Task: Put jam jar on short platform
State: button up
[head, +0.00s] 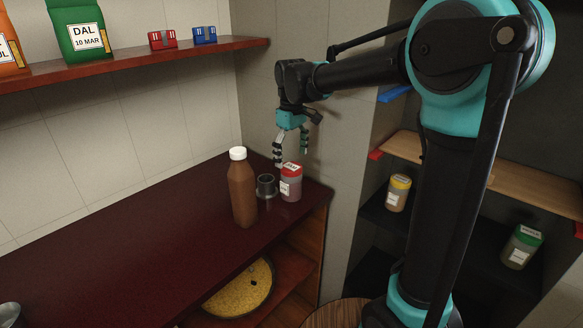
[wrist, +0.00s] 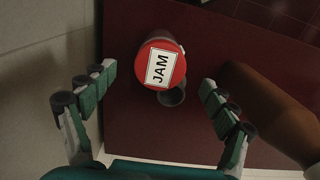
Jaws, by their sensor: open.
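The jam jar (head: 291,186) has a red lid and a pinkish body with a white label. It stands upright on the dark red counter (head: 130,235), near its right end. In the wrist view the jam jar's lid (wrist: 150,82) reads JAM. My gripper (head: 291,155) is open just above the jar, pointing down. In the wrist view its fingers lie to either side of the lid, with gaps on both sides. A small dark grey hollow cylinder (head: 266,187) stands close to the left of the jar. I cannot tell which thing is the short platform.
A brown bottle with a white cap (head: 242,190) stands left of the cylinder. The wall shelf (head: 140,62) holds packets and small red and blue items. At right, shelves hold a yellow-lidded jar (head: 398,193) and a green-lidded jar (head: 521,247). The counter's left part is mostly clear.

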jog(key=shift+r, duration=0.4)
jog(key=s+d+f+m+t, duration=0.2)
jog(key=s+d+f+m, duration=0.3)
jog(key=s+d+f, duration=0.4)
jog(key=s+d+f+m+t, duration=0.2)
jog(key=s+d+f+m, duration=0.3)
jog(key=s+d+f, duration=0.4)
jog(key=s+d, duration=0.1)
jog(key=d, duration=0.4)
jog(key=shift+s+d+f, duration=0.15)
jog(key=shift+d+f, duration=0.2)
jog(key=shift+f, duration=0.05)
